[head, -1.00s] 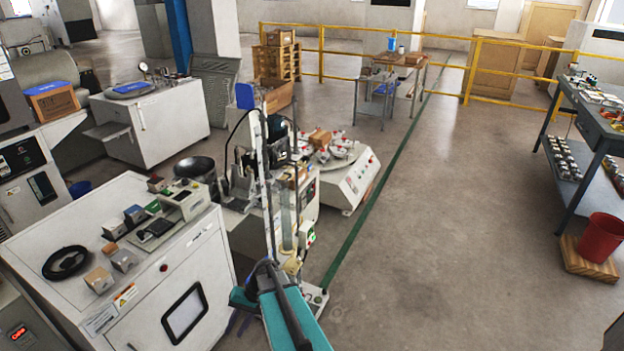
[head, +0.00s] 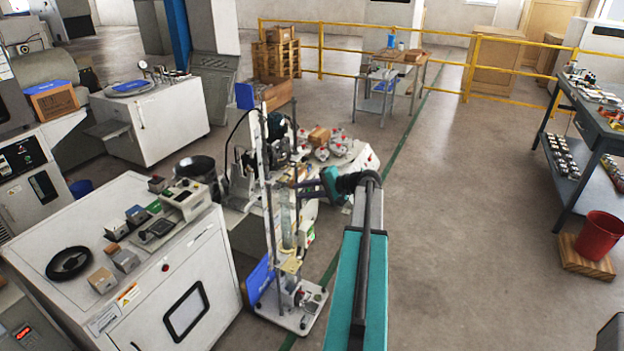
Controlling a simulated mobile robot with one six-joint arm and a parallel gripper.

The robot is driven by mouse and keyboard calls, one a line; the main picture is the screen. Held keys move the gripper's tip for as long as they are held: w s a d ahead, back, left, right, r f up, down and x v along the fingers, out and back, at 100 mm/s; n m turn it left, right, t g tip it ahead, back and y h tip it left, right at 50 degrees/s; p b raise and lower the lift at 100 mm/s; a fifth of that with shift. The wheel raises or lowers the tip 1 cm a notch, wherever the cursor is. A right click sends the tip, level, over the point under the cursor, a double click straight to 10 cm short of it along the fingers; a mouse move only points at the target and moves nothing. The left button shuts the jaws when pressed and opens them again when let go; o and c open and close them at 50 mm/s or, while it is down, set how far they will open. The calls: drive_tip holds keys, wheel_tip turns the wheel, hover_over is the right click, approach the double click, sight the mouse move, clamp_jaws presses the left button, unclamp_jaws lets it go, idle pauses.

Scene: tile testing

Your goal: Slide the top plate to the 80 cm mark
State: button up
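A tall test stand (head: 265,215) with upright metal columns rises from a white base plate (head: 302,311). A small cream plate (head: 291,265) sits low on the stand, and darker parts cross the columns higher up. I cannot tell which part is the top plate, and no scale marks are readable. My teal arm reaches up from the bottom and bends left at the wrist. My gripper (head: 305,183) is at the right side of the columns, at about the height of their middle. Its fingers are too small and dark to show whether they are open or touching the stand.
A white cabinet (head: 125,308) with small boxes on top stands to the left. A white machine (head: 355,158) with red-topped pieces is behind the stand. A red bin (head: 600,235) and grey workbench (head: 596,112) are at the right. The floor between is clear.

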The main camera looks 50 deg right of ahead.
drive_tip(key=shift+t, duration=0.5)
drive_tip(key=d+r, duration=0.1)
drive_tip(key=s+d+r, duration=0.1)
drive_tip(key=d+r, duration=0.1)
drive_tip(key=r, duration=0.1)
drive_tip(key=shift+s+d, duration=0.35)
drive_tip(key=shift+s, duration=0.05)
drive_tip(key=b+x, duration=0.1)
drive_tip(key=x, duration=0.9)
drive_tip(key=shift+w+f, duration=0.2)
drive_tip(key=shift+w, duration=0.2)
clamp_jaws()
drive_tip(key=shift+f+b, duration=0.5)
drive_tip(key=shift+b, duration=0.1)
idle(0.5)
drive_tip(key=shift+o, duration=0.3)
unclamp_jaws()
